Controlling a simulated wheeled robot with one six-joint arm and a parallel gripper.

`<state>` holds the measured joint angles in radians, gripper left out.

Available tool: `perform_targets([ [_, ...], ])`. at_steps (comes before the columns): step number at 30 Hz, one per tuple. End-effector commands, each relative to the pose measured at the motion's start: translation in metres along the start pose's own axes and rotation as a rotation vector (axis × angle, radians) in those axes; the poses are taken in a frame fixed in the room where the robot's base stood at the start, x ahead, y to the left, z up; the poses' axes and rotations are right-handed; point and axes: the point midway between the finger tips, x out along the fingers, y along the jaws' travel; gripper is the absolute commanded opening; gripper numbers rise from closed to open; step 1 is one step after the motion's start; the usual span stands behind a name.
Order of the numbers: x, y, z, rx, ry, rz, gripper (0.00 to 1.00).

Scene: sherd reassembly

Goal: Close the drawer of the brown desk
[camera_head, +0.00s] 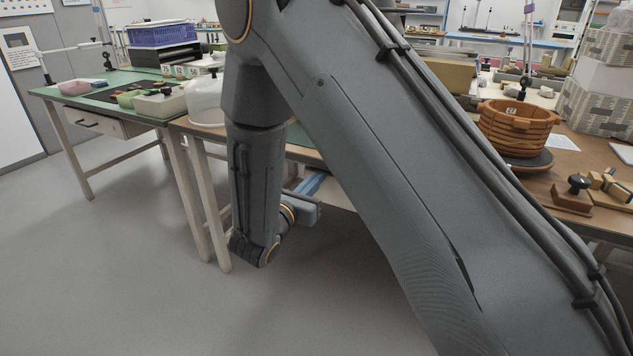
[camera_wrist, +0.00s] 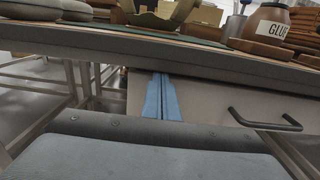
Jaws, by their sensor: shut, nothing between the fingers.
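The brown desk (camera_head: 608,219) runs behind my arm in the head view, and its front edge (camera_wrist: 180,58) crosses the wrist view. Its pale drawer front (camera_wrist: 205,101) with a dark bar handle (camera_wrist: 264,121) shows under that edge. A small pale part of the drawer (camera_head: 345,197) shows behind my arm in the head view. My gripper (camera_wrist: 162,80) has blue fingers, shut and empty, in front of the drawer's left part, left of the handle. It also shows low beside the desk in the head view (camera_head: 312,186). I cannot tell whether the fingers touch the drawer, or how far it stands out.
A brown jar labelled GLUE (camera_wrist: 267,24) and a brown pot (camera_head: 516,124) stand on the desk. A green-topped table (camera_head: 62,92) with its own drawer (camera_head: 95,123) stands at the left. Desk legs (camera_head: 207,200) rise left of my gripper. The grey floor in front is clear.

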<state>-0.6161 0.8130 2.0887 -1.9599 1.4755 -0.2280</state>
Motion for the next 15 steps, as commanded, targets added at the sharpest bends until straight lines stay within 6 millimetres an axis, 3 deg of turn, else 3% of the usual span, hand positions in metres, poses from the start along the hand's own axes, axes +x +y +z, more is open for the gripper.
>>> perform_targets([
  [3, 0.004, 0.003, 0.004, 0.011, -0.004, 0.001, 0.00],
  [7, -0.007, 0.004, 0.004, 0.010, -0.005, 0.002, 0.00],
  [15, -0.063, 0.008, 0.003, 0.001, -0.003, 0.009, 0.00],
])
